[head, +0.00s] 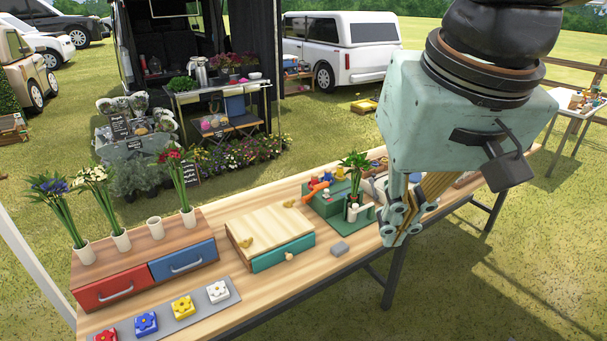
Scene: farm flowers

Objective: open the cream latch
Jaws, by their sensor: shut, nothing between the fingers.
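A small cream bar (359,208), which may be the cream latch, shows on a green fixture (366,217) right of the table's middle. Its exact form and whether it is fastened are too small to tell. My gripper (392,236) is shut and empty, pointing down just right of the green fixture. It hides part of the table and the things behind it. I cannot tell whether it touches the fixture.
A drawer unit (145,259) with vases stands farther left.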

